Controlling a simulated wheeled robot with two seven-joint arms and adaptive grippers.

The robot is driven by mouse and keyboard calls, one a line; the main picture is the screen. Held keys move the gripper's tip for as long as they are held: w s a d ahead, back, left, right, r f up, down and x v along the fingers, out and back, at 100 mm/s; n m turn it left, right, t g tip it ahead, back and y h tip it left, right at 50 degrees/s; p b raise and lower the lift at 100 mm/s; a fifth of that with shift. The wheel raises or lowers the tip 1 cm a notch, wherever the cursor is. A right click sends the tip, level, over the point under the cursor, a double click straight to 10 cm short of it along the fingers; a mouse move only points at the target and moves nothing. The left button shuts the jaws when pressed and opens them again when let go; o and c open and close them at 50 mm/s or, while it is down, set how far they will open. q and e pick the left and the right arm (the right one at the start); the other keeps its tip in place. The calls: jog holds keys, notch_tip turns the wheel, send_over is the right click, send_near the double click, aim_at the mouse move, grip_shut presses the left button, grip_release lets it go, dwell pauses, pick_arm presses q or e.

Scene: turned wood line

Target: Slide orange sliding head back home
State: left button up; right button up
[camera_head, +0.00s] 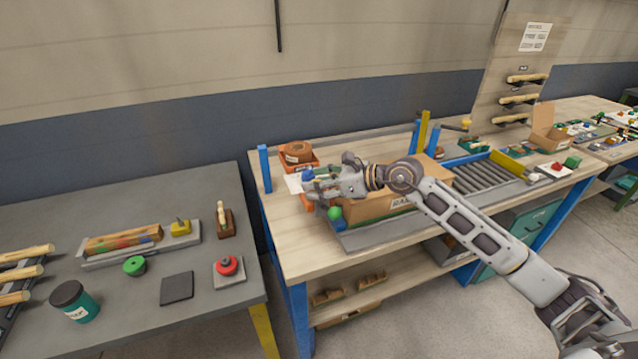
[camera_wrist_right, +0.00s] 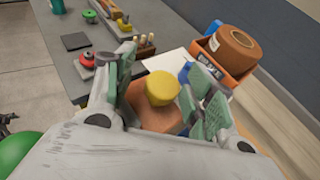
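In the right wrist view, an orange-brown block (camera_wrist_right: 158,118) with a yellow knob (camera_wrist_right: 162,87) on top lies between the fingers of my right gripper (camera_wrist_right: 165,95); I take it for the orange sliding head. The fingers stand apart on either side of the knob; I cannot tell whether they touch it. In the head view my right gripper (camera_head: 318,187) is over the left part of the wooden workbench (camera_head: 285,235), and mostly hides the block. The track under the block is not clear. My left gripper is not in view.
An orange bin (camera_head: 299,165) with a brown roll stands just behind the gripper. A green ball (camera_head: 335,212) and a cardboard box (camera_head: 385,207) are close beside it. A blue post (camera_head: 265,168) rises at the bench's left edge. A grey table (camera_head: 205,310) stands to the left.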

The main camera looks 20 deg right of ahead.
jog(key=shift+d, duration=0.1)
jog(key=shift+d, duration=0.15)
jog(key=shift+v, duration=0.8)
jog(key=v, duration=1)
jog(key=shift+s+r, duration=0.1)
dwell(0.8)
